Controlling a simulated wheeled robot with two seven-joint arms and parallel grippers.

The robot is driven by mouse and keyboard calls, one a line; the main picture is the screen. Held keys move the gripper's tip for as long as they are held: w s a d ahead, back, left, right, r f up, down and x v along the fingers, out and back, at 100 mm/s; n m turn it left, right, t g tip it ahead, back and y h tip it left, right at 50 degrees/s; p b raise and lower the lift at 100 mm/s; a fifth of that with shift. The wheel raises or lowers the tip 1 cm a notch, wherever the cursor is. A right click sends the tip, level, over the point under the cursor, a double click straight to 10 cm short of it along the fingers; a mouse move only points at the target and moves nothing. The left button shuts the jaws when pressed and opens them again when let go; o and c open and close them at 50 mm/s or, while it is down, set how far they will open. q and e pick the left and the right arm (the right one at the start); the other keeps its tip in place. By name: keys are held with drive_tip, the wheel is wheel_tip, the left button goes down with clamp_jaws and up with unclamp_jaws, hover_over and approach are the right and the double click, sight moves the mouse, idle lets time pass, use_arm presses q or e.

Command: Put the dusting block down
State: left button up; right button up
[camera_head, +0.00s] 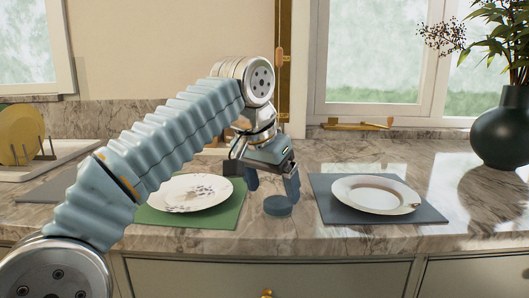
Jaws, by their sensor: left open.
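The dusting block (277,206), a small round blue-grey piece, rests on the marble counter between the green mat and the dark grey mat. My left gripper (271,184) is just above it, pointing down, with its two fingers apart. The fingertips are around the level of the block's top; I cannot tell whether either one touches it. My right gripper is not in view.
A patterned plate (190,194) lies on the green mat (222,220), partly behind my arm. A white plate (375,196) lies on the dark grey mat (345,214). A dark vase (502,135) stands at the right. The counter's front edge (300,243) is near the block.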

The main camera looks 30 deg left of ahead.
use_arm(q)
drive_tip(key=v, duration=0.8)
